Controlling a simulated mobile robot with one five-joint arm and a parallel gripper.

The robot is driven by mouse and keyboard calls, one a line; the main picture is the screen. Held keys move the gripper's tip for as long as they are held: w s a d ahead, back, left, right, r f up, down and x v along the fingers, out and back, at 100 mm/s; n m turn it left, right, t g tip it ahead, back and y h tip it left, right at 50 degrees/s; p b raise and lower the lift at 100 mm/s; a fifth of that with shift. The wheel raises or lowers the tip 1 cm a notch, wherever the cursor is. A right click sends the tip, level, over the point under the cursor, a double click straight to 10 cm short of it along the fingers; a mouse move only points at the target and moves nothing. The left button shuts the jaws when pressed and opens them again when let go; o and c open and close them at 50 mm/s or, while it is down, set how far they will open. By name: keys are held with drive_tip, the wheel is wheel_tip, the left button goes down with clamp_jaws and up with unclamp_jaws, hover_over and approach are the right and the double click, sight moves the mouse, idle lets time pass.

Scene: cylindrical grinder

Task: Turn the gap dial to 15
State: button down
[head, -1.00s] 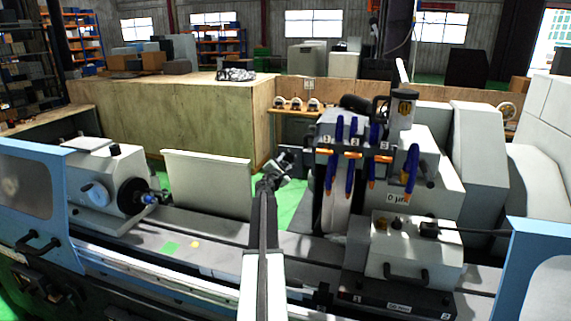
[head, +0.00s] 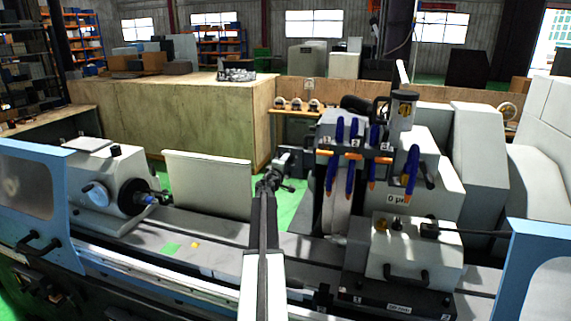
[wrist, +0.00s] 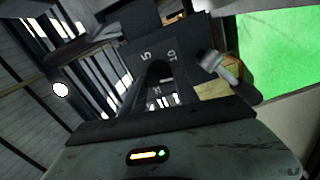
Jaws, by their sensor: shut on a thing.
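The gap dial (wrist: 172,57) shows in the wrist view as a dark plate with white numbers. My gripper (wrist: 160,80) is in front of the plate and shut on the dial's knob, which is mostly hidden by the dark fingers. I cannot read which number the dial points to. In the head view, my gripper (head: 282,176) is at the end of the raised arm, left of the wheel head. The dial face cannot be made out there.
The wheel head with blue-and-orange nozzles (head: 352,150) stands right of my gripper. A white panel (head: 207,186) stands to the left. The workhead (head: 105,180) is at far left and the tailstock block (head: 410,255) at lower right. Green floor shows behind.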

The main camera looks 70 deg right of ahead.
drive_tip(key=m, duration=0.7)
drive_tip(key=shift+s, duration=0.15)
idle(0.4)
drive_tip(key=c, duration=0.9)
unclamp_jaws()
drive_tip(key=a, duration=0.8)
drive_tip(key=shift+s, duration=0.15)
drive_tip(key=shift+d, duration=0.1)
